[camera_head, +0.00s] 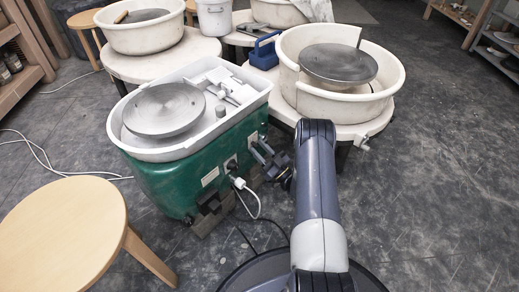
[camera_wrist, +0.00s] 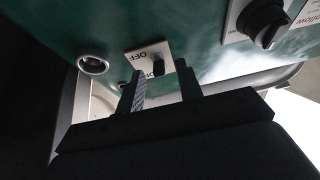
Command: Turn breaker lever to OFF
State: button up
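The breaker lever (camera_wrist: 157,67) is a small black lever on a white label plate (camera_wrist: 135,53) on the green wheel housing (camera_wrist: 60,25). OFF is printed on the plate, upside down in the wrist view; ON below it is partly hidden by a finger. My gripper (camera_wrist: 162,75) is open, with one finger to each side of the lever in the picture. I cannot tell whether either finger touches it. In the head view my gripper (camera_head: 263,158) is at the end side of the green pottery wheel (camera_head: 160,185); the lever is not discernible there.
A black rotary knob (camera_wrist: 265,22) is on the housing to the right, and a round metal-rimmed socket (camera_wrist: 94,65) to the left. A white plug (camera_head: 239,183) with a cable is near my gripper. A stool (camera_head: 65,235) stands at left, another wheel (camera_head: 345,80) behind. Floor at right is clear.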

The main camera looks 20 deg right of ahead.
jog(key=p+v, duration=0.2)
jog(key=v, duration=0.8)
jog(key=shift+s+f, duration=0.15)
jog(key=shift+f, duration=0.05)
jog(key=shift+r, duration=0.1)
dwell(1.3)
